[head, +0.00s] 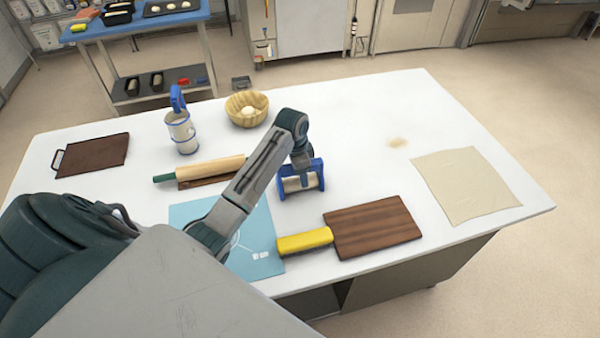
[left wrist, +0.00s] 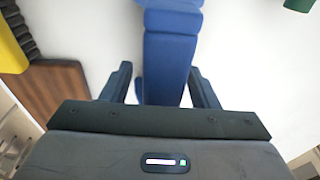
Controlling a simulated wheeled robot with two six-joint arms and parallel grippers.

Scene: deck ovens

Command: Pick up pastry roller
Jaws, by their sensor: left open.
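The pastry roller (head: 300,184) has a blue frame around a pale cylinder and is at the middle of the white table in the head view. My left gripper (head: 301,160) is directly over it, reaching down from above. In the left wrist view the roller's blue handle (left wrist: 168,50) runs between the two fingers of my left gripper (left wrist: 160,86). The fingers are apart, with a gap visible on each side of the handle. The lower end of the handle is hidden behind the gripper body. My right gripper is in neither view.
A wooden rolling pin (head: 208,169), blue mat (head: 262,236), blue-trimmed canister (head: 182,132) and wooden bowl (head: 246,108) are to the left. A beige cloth (head: 465,184) lies right. The white table (head: 350,110) is clear behind the roller.

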